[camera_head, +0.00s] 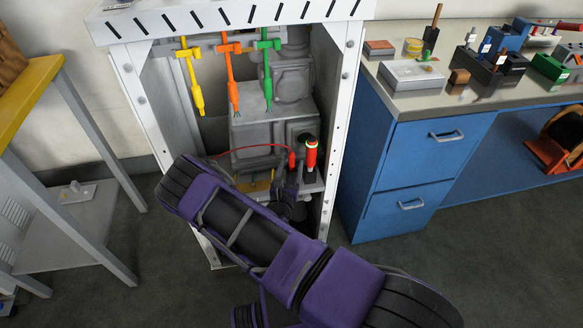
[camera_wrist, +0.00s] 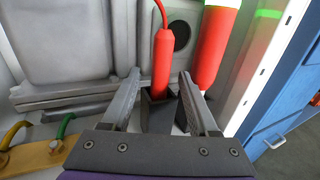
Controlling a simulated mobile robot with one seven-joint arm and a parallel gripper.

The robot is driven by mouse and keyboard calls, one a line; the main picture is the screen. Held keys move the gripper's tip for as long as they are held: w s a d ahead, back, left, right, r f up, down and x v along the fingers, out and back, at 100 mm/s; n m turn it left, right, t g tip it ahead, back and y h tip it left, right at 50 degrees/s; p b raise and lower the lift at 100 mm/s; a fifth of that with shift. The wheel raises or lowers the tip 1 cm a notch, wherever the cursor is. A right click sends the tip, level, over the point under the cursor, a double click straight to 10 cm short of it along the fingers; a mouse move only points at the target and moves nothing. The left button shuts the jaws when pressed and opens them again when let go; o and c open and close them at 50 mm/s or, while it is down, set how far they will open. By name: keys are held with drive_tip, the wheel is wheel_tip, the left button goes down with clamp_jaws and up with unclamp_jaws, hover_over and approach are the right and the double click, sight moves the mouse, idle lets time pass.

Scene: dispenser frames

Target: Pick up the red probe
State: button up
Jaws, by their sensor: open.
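The red probe (camera_wrist: 162,62) stands upright in a small dark grey holder (camera_wrist: 158,112) in the wrist view, with a red cable from its top. In the head view the probe (camera_head: 292,163) shows small inside the white cabinet, its red cable looping left. My gripper (camera_wrist: 158,76) is open, with one finger on each side of the probe in the picture. Gaps show between the probe and both fingers, so nothing is held. The probe's lower end is hidden in the holder. In the head view my gripper (camera_head: 286,186) is partly hidden by my arm.
A thicker red cylinder with a green and white top (camera_wrist: 214,45) stands close right of my right finger. The white cabinet (camera_head: 339,100) walls the space at both sides. Yellow (camera_head: 194,85), orange (camera_head: 231,80) and green (camera_head: 267,75) tools hang above. A blue drawer unit (camera_head: 415,165) stands right.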

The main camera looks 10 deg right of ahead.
drive_tip(key=shift+w+d, duration=0.15)
drive_tip(key=shift+w, duration=0.3)
clamp_jaws()
idle(1.1)
